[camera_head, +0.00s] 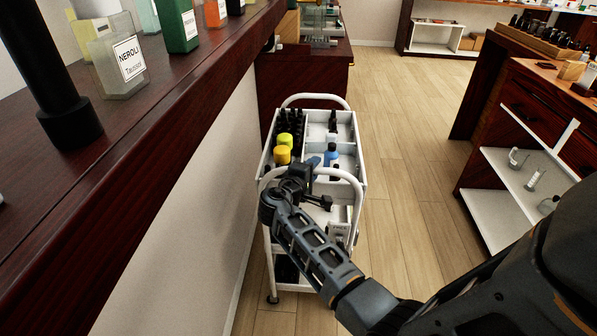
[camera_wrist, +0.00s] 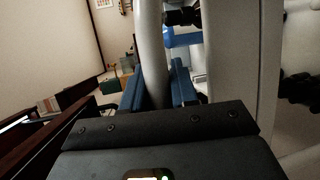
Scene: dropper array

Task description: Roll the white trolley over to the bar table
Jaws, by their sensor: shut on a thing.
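The white trolley (camera_head: 361,160) stands on the wooden floor in the middle of the head view, with bottles in its divided top tray. White rails rise at its near and far ends. My gripper (camera_head: 298,178) is at the near rail (camera_head: 343,174). In the wrist view the blue fingers of my gripper (camera_wrist: 158,88) are shut on the white rail (camera_wrist: 150,45), one on each side. Dark wooden furniture stands beyond the trolley (camera_head: 342,73) and at the right (camera_head: 512,88). I cannot tell which piece is the bar table.
A dark wooden shelf (camera_head: 165,110) with labelled bottles, such as the Neroli one (camera_head: 122,62), runs along the left wall, close to the trolley. Open wooden floor (camera_head: 405,130) lies right of the trolley. White shelves (camera_head: 500,215) stick out from the right-hand counter.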

